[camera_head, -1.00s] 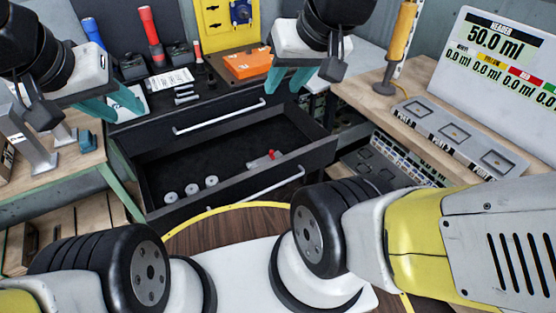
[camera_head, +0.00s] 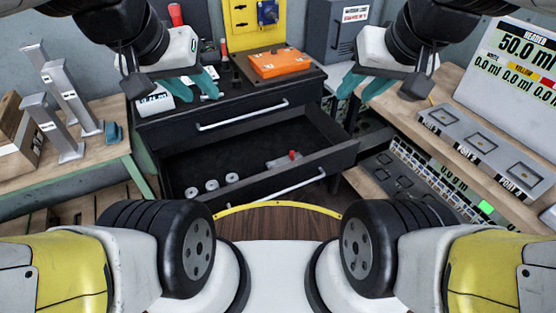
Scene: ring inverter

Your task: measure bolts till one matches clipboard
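My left gripper (camera_head: 192,86) is over the left part of the black cabinet top (camera_head: 225,107). Its two teal fingers are apart with nothing seen between them. My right gripper (camera_head: 366,86) is right of the cabinet, fingers also apart and empty. A white device with a dark display (camera_head: 154,103) sits at the cabinet's left edge, partly covered by the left gripper. The bolts and white sheet on the cabinet top are now hidden behind the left gripper and arm. I cannot make out a clipboard.
An open drawer (camera_head: 250,168) holds several grey rings (camera_head: 212,185) and a red-tipped item (camera_head: 291,156). An orange case (camera_head: 279,63) lies on the cabinet. Metal stands (camera_head: 52,125) are on the left table. A tray with square recesses (camera_head: 480,145) is on the right bench.

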